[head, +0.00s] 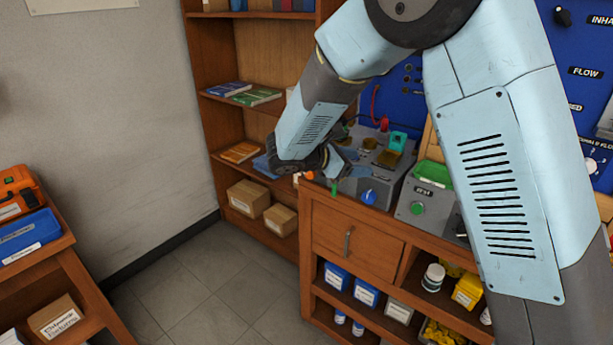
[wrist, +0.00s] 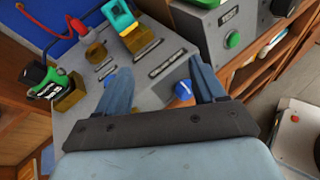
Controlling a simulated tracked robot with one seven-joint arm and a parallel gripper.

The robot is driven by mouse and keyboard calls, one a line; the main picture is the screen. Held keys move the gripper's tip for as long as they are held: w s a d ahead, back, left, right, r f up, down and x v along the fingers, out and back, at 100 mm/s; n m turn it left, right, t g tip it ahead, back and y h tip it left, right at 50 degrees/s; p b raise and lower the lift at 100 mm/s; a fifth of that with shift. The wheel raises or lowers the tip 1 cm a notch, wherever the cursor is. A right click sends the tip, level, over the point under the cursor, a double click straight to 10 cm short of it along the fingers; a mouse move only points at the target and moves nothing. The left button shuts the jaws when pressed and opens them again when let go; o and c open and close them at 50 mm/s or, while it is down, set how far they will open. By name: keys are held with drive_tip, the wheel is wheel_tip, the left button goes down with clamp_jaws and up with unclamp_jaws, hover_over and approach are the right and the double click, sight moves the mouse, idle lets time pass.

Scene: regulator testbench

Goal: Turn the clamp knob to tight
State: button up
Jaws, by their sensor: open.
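A grey test bench (head: 390,172) stands on the wooden cabinet. A blue knob (head: 368,197) is on its front side, and I take it to be the clamp knob. In the wrist view the blue knob (wrist: 183,90) shows beside the right finger, between the two fingers but nearer the right one. Its marking is too small to read. My gripper (head: 340,172) is open and empty, its fingers apart at the left part of the bench. In the wrist view my gripper (wrist: 158,70) points over the bench top. I cannot tell whether a finger touches anything.
Brass blocks (wrist: 137,38) and a teal-and-yellow piece (wrist: 122,18) stand up from the bench top. A green-and-black device (wrist: 48,82) is at the left. A grey box with a green button (head: 417,208) stands to the right. Open floor (head: 230,285) lies left of the cabinet.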

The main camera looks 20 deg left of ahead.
drive_tip(key=s+a+f+n+t+y, duration=0.1)
drive_tip(key=a+f+n+t, duration=0.4)
drive_tip(key=a, duration=0.6)
drive_tip(key=n+t+y, duration=0.2)
drive_tip(key=n+y, duration=0.1)
drive_tip(key=n, duration=0.2)
approach(308, 174)
drive_tip(key=x, duration=0.9)
drive_tip(key=shift+w+d, duration=0.15)
drive_tip(key=shift+w, duration=0.1)
drive_tip(key=shift+c, duration=0.3)
drive_tip(key=c, duration=0.9)
drive_tip(key=shift+a, duration=0.25)
drive_tip(key=shift+c, duration=0.5)
drive_tip(key=shift+d, duration=0.2)
drive_tip(key=shift+m, duration=0.4)
